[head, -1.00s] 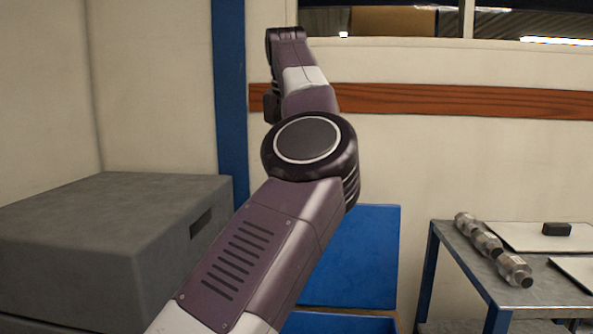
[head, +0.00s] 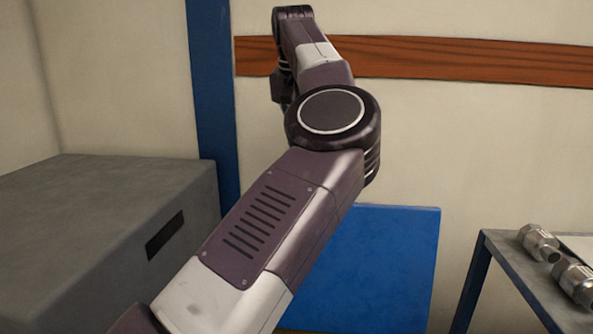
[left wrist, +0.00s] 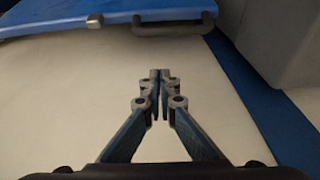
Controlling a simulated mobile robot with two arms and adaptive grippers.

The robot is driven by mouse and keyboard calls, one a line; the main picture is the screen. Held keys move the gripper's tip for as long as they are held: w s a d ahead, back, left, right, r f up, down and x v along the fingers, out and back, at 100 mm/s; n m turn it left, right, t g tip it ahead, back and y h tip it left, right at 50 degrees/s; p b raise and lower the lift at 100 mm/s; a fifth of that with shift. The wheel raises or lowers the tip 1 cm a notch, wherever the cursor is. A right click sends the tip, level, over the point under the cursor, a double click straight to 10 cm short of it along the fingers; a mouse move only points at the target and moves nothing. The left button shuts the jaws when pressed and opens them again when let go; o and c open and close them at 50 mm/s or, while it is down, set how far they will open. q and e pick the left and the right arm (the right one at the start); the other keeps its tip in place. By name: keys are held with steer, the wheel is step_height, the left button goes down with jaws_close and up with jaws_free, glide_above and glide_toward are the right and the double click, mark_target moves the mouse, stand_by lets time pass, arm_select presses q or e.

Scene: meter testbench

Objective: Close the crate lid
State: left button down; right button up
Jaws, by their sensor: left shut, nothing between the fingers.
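The blue crate lid (head: 385,270) stands raised in front of the wall in the head view, its left part hidden behind my left arm. The crate body is not visible below it. In the left wrist view, a blue panel that looks like the lid (left wrist: 45,22) crosses the top left, with a dark handle (left wrist: 172,24) and a small metal fitting on its edge. My left gripper (left wrist: 160,74) is shut and empty, with its fingertips apart from that edge. The head view shows my left arm but not its fingers. My right gripper is not in view.
A large grey box (head: 90,230) stands at the left beside a blue post (head: 213,100). A metal table (head: 510,285) with metal fittings (head: 540,243) is at the right. A wooden rail (head: 450,60) runs along the pale wall.

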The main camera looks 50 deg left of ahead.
arm_select(q)
steer(key=f, duration=0.2)
steer(key=s+f+p, duration=0.1)
steer(key=d+f, duration=0.1)
steer(key=f, duration=0.1)
steer(key=shift+s+d+f+p, duration=0.1)
steer(key=shift+s+f+p, duration=0.2)
steer(key=shift+p, duration=0.1)
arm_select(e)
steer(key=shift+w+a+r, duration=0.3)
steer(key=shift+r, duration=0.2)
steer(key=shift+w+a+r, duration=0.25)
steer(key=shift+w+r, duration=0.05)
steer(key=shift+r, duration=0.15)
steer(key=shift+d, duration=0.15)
